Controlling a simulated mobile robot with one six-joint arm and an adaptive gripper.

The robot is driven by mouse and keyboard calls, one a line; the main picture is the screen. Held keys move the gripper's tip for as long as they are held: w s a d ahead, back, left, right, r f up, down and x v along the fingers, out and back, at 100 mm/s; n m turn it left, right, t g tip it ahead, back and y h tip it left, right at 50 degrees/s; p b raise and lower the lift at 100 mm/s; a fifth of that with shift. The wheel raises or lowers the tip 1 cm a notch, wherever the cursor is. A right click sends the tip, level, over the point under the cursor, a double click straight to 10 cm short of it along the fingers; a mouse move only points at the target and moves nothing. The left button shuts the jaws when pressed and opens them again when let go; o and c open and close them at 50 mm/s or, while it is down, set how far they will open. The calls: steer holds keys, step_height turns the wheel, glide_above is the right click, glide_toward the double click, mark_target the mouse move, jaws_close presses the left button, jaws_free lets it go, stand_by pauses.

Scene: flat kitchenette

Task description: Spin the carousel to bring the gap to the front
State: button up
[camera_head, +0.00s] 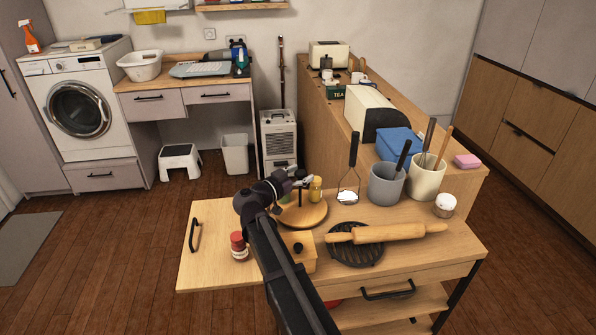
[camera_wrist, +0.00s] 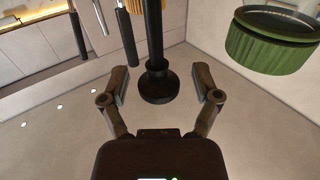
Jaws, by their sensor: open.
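The carousel (camera_head: 308,216) is a round wooden turntable on the counter, partly hidden by my arm. A dark post (camera_head: 300,195) rises from its middle. A yellow jar (camera_head: 316,189) stands at its back right, and a greenish jar (camera_head: 284,197) shows partly at its left. My gripper (camera_head: 301,178) is above the carousel, at the post's top. In the wrist view, my open fingers (camera_wrist: 162,84) lie on either side of the black post (camera_wrist: 155,50) and its wide end; contact is unclear. A ribbed green jar (camera_wrist: 270,48) is at the upper right. The gap is not clearly visible.
A red-capped jar (camera_head: 239,246) and a small wooden box (camera_head: 299,250) stand near the carousel's front.

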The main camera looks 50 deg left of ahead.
steer(key=shift+s, duration=0.1)
steer(key=s, duration=1.2)
steer(key=shift+w+a+r, duration=0.1)
steer(key=shift+r, duration=0.05)
stand_by(0.6)
